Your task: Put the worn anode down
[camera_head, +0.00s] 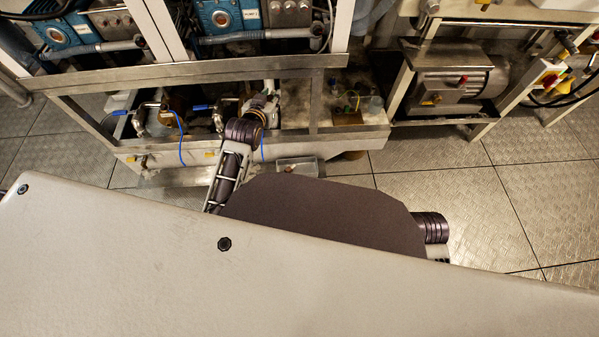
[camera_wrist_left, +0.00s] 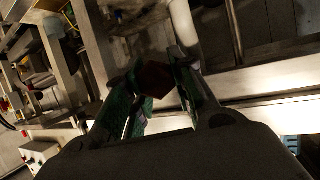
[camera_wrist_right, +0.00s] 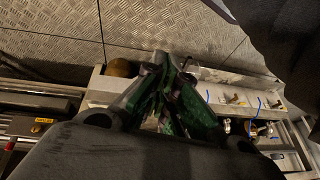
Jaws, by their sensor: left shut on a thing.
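My left gripper (camera_head: 268,101) reaches into the lower bay of the pump frame in the head view; its fingertips are small and partly hidden there. In the left wrist view its green-padded fingers (camera_wrist_left: 163,88) are shut on a dark reddish-brown lump, the worn anode (camera_wrist_left: 155,78). Dim light hides the anode's full shape. My right gripper shows in the right wrist view, its green-padded fingertips (camera_wrist_right: 168,72) drawn together with nothing clear between them. It is hidden in the head view, where only dark wrist links show.
A clear tray (camera_head: 298,166) with something brownish in it sits in front of the frame's front rail (camera_head: 340,139). Valves with blue tubing (camera_head: 180,125) lie left of the left gripper. A motor (camera_head: 460,85) stands at right. The floor (camera_head: 480,190) at right is clear.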

